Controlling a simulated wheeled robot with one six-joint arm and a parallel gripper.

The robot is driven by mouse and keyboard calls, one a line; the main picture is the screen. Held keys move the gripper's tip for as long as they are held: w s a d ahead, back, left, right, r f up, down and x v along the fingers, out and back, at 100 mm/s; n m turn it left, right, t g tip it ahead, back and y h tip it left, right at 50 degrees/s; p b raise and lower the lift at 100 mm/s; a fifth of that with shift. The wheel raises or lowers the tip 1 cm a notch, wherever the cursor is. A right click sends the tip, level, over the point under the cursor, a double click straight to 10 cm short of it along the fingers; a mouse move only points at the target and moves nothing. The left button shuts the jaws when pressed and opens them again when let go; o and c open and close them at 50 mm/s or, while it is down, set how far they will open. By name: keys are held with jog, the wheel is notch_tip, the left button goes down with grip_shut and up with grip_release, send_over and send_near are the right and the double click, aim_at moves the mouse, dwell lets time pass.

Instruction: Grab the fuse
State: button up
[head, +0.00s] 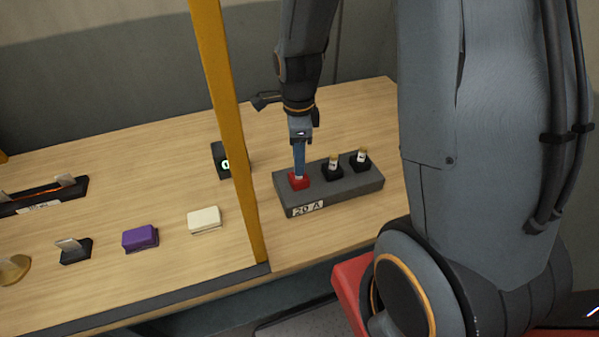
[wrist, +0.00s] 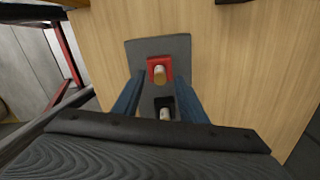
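A dark grey fuse block (head: 335,194) labelled "20 A" stands on the wooden table. Its red socket (head: 299,181) is at the left end, and two black sockets are to the right. A pale fuse (wrist: 159,73) with a copper-coloured end stands upright in the red socket. My gripper (head: 299,172) points down over that socket and mostly hides this fuse in the head view. In the wrist view my gripper (wrist: 160,80) is open, with a blue finger on each side and the fuse between the tips, with gaps. Another fuse (head: 333,163) and a third (head: 361,156) stand in the black sockets.
A yellow post (head: 232,120) rises left of the block. A small black device with green digits (head: 222,161) is behind it. Further left are a cream block (head: 204,220), a purple block (head: 141,237) and a black holder (head: 74,251). The table behind the block is clear.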

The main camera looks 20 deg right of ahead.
jog(key=shift+f+p, duration=0.3)
jog(key=shift+f, duration=1.4)
grip_shut()
jog(key=shift+r, duration=0.1)
